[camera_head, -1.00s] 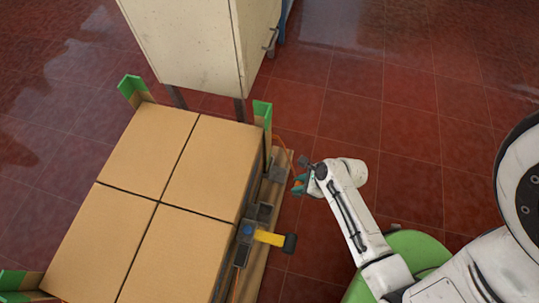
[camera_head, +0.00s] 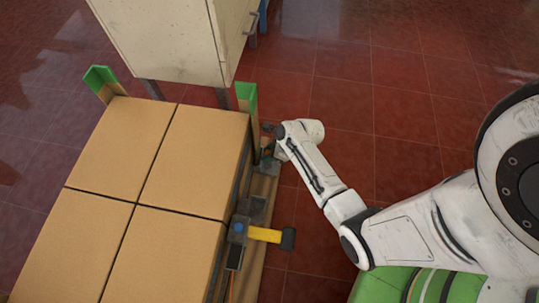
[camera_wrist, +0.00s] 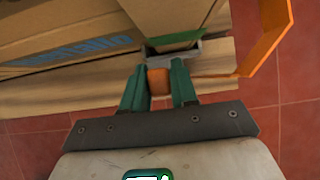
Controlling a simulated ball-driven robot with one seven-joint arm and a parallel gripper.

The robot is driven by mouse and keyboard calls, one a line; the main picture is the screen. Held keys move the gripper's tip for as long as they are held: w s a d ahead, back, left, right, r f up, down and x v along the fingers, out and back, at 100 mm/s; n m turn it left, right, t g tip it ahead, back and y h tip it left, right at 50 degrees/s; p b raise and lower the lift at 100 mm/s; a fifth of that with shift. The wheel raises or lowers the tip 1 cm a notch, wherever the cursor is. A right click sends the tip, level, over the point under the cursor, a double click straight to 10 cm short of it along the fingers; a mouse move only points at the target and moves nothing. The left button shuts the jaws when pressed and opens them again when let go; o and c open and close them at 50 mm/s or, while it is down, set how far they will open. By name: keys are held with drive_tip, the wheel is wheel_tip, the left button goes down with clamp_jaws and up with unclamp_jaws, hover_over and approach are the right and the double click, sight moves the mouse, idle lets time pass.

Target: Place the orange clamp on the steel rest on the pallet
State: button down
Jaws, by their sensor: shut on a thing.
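In the wrist view, my gripper (camera_wrist: 158,76) is shut with its two green fingers on either side of the orange clamp (camera_wrist: 159,82). Only a small block of the clamp shows between the fingers. A grey steel rest (camera_wrist: 185,52) lies just beyond the fingertips, on the pallet (camera_wrist: 213,67). I cannot tell whether the clamp touches the rest.
Large cardboard boxes (camera_head: 165,225) fill the pallet. A green-topped corner post (camera_head: 247,105) stands close to my wrist. A yellow-handled tool (camera_head: 265,235) juts out over the pallet edge. An orange band (camera_wrist: 268,45) rises right of the fingers. A cream cabinet (camera_head: 165,40) stands behind.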

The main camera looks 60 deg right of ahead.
drive_tip(key=shift+f+b, duration=0.45)
drive_tip(key=shift+f, duration=1)
drive_tip(key=shift+f, duration=0.1)
drive_tip(key=c, duration=0.9)
unclamp_jaws()
